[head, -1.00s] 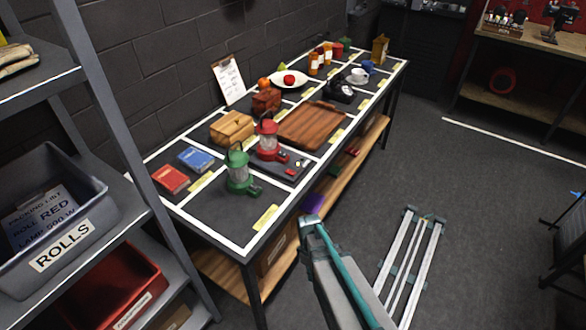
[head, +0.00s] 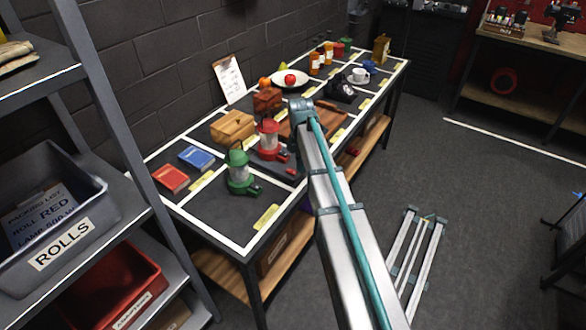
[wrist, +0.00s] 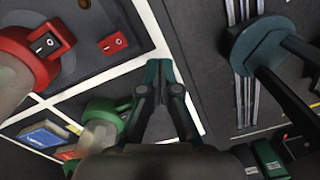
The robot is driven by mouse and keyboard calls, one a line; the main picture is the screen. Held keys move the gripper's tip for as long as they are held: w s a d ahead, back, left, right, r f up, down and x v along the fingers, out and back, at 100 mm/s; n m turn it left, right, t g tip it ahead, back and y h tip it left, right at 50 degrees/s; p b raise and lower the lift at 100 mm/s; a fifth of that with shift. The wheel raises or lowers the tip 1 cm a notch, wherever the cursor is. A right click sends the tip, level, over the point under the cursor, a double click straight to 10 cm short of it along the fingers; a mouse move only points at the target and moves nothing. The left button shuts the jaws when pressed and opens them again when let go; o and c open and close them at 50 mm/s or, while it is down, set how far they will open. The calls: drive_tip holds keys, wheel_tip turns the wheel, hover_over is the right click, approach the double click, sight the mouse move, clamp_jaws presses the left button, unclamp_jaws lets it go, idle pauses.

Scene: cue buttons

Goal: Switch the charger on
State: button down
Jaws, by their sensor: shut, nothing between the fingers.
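A dark flat unit (head: 268,165), apparently the charger, lies on the table under the red lantern (head: 268,140). My gripper (wrist: 159,72) is shut and empty, above the table's white front border, to the right of and below the red rocker switch in the picture. It appears apart from the switch. In the head view my arm hides the gripper and part of the unit.
A green lantern (head: 238,178) stands in front of the red one; it shows in the wrist view (wrist: 98,125) left of my fingers. A blue book (head: 196,158), a red book (head: 171,178) and a wooden box (head: 233,126) lie nearby. A wooden tray (head: 328,118) is partly behind my arm.

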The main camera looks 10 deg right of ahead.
sight(294, 172)
drive_tip(key=w+a+r+n, duration=0.1)
drive_tip(key=w+r+n, duration=0.3)
drive_tip(key=r, duration=0.4)
drive_tip(key=shift+w+a+r+b, duration=0.15)
drive_tip(key=shift+w+a+b, duration=0.15)
drive_tip(key=shift+w, duration=0.4)
wheel_tip(294, 172, down, 14)
drive_tip(key=p, duration=0.4)
drive_tip(key=shift+r+p, duration=0.15)
drive_tip(key=shift+p, duration=0.2)
drive_tip(key=shift+f, duration=0.2)
drive_tip(key=shift+s+d+f+b, duration=0.1)
drive_tip(key=shift+f+b, duration=0.25)
drive_tip(key=shift+b, duration=0.05)
drive_tip(key=shift+r, duration=0.15)
